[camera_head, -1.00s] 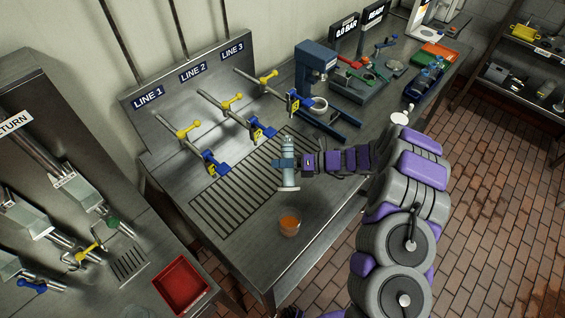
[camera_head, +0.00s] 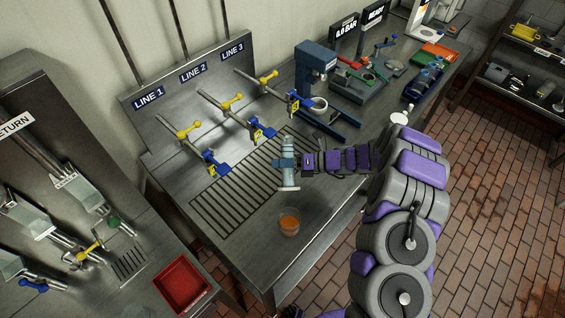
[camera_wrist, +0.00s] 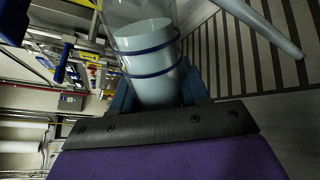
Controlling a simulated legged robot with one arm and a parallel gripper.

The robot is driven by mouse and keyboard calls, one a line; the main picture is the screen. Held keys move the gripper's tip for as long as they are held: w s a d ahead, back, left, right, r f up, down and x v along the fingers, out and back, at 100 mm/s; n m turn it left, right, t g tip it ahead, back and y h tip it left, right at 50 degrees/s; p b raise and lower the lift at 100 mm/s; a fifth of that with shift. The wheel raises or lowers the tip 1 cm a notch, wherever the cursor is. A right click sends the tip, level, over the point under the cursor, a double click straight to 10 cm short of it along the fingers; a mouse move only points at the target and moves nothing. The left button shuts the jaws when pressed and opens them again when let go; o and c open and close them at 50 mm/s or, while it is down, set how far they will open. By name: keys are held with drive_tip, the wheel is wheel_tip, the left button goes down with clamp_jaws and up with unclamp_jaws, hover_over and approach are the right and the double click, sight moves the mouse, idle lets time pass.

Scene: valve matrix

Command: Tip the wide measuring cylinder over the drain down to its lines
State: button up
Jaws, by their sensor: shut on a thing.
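The wide measuring cylinder (camera_head: 288,175) is in my gripper (camera_head: 287,162), above the right side of the slotted drain (camera_head: 240,195). In the wrist view the cylinder (camera_wrist: 152,60) is clear, with pale blue-grey liquid inside and two dark blue lines around it. The liquid's top edge shows above the upper line. My gripper (camera_wrist: 160,98) is shut around its lower part, and the finger pads are partly hidden. A pale tapering streak crosses at the upper right over the drain slats (camera_wrist: 235,55); I cannot tell whether it is poured liquid. The cylinder's exact tilt is unclear.
A small cup with orange contents (camera_head: 289,223) stands on the bench in front of the drain. Valve pipes with blue and yellow handles (camera_head: 211,165) reach over the drain's back. A blue press (camera_head: 316,75) stands behind. A red tray (camera_head: 182,284) lies at the lower left.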

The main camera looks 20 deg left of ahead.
drive_tip(key=shift+s+r+m+p, duration=0.1)
drive_tip(key=shift+r+m+p, duration=0.35)
drive_tip(key=shift+p, duration=0.45)
idle(2.5)
drive_tip(key=shift+d, duration=0.1)
